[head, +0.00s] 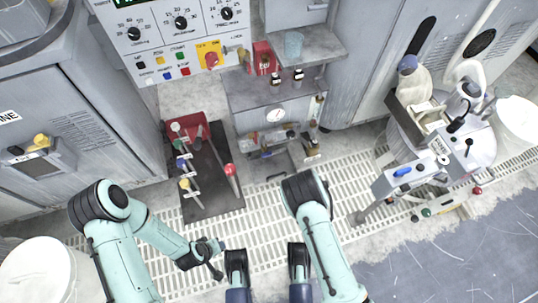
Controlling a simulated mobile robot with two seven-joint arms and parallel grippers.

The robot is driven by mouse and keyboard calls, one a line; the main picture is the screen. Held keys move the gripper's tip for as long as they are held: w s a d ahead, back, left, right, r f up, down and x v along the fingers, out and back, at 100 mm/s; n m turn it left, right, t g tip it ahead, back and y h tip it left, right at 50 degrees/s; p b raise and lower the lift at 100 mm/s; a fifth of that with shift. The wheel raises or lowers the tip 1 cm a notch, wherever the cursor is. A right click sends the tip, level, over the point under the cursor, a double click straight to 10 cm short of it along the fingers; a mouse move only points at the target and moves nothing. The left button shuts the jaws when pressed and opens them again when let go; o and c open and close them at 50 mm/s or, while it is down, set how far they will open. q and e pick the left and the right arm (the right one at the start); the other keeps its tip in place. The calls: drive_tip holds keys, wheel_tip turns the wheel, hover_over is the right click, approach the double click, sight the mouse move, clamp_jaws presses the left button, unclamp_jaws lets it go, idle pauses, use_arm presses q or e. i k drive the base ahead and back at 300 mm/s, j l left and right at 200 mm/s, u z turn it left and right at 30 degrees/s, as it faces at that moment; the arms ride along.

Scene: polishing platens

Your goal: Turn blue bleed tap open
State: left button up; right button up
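A small blue-handled tap (182,161) stands among other coloured handles on the dark plate at the left of centre. A blue lever (402,172) also lies on the grey unit of the machine at the right; I cannot tell from this view which blue part is the bleed tap. My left gripper (213,258) is below the dark plate, apart from the handles; its tips look spread and empty. My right arm (333,255) comes up at the lower middle.
The dark plate (214,204) also bears white, green, yellow and red handles, with a red bin (190,129) behind. A control panel (178,38) and a steel bench (270,92) stand at the back.

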sight(267, 154)
drive_tip(key=i+l, duration=0.55)
drive_tip(key=l, duration=0.15)
drive_tip(key=i+l+u, duration=0.15)
drive_tip(key=u, duration=1.4)
